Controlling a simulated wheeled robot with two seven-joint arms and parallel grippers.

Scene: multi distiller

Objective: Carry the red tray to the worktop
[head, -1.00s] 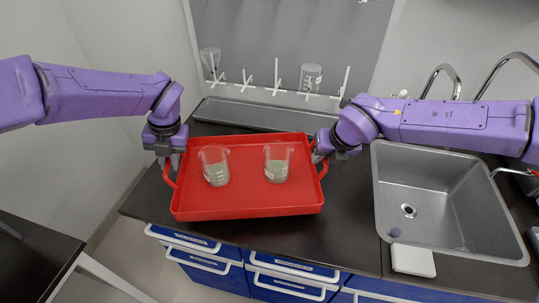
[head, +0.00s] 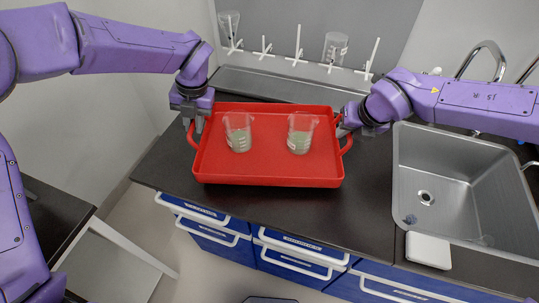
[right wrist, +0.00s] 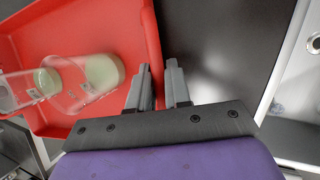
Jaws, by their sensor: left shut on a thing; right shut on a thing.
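The red tray (head: 265,168) shows in the head view over the dark worktop (head: 340,215), with two glass beakers, the left beaker (head: 238,132) and the right beaker (head: 301,132), upright in it. Each holds a pale greenish content. I cannot tell whether the tray touches the worktop. My left gripper (head: 194,125) is shut on the tray's left handle. My right gripper (head: 344,130) is shut on the right handle.
A steel sink (head: 465,190) with taps lies to the right, with a white block (head: 428,250) at its front edge. A drying rack with glassware (head: 335,47) and a grey trough (head: 290,86) stand behind the tray. Blue drawers (head: 300,250) are below the worktop.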

